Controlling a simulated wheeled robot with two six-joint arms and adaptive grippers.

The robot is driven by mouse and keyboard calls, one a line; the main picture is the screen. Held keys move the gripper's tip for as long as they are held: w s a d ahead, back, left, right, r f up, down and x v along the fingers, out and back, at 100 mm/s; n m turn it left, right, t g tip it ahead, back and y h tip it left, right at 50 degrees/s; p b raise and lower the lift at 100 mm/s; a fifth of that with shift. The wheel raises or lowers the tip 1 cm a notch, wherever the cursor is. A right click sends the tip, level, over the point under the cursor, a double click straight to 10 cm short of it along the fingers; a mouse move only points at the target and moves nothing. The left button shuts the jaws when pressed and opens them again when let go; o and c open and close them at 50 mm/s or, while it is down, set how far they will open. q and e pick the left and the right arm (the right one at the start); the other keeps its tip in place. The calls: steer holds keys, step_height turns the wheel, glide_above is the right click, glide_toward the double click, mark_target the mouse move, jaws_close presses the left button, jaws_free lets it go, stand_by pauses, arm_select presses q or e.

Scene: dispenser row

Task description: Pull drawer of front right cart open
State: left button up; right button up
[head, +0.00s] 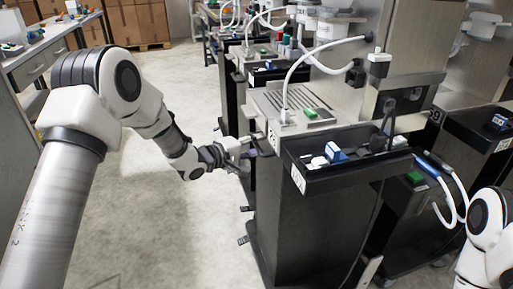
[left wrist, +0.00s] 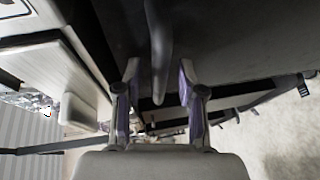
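The nearest cart (head: 310,220) is a dark cabinet with a metal top at the right of the head view. A black tray (head: 350,172) sticks out along its near side. My left gripper (head: 243,147) is at the cart's left side, just below the metal top. In the left wrist view its two fingers (left wrist: 159,82) are apart. A grey rounded bar (left wrist: 158,45), seemingly a handle, runs between them, with gaps visible on both sides. The drawer front cannot be made out clearly. My right gripper is out of view; only part of that arm shows.
More carts stand behind and to the right, with white hoses (head: 447,200). A workbench (head: 45,50) is at the far left. The floor (head: 190,225) left of the cart is clear.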

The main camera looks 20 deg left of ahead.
arm_select(q)
steer(key=shift+w, duration=0.1)
steer(key=shift+c, duration=0.3)
jaws_close()
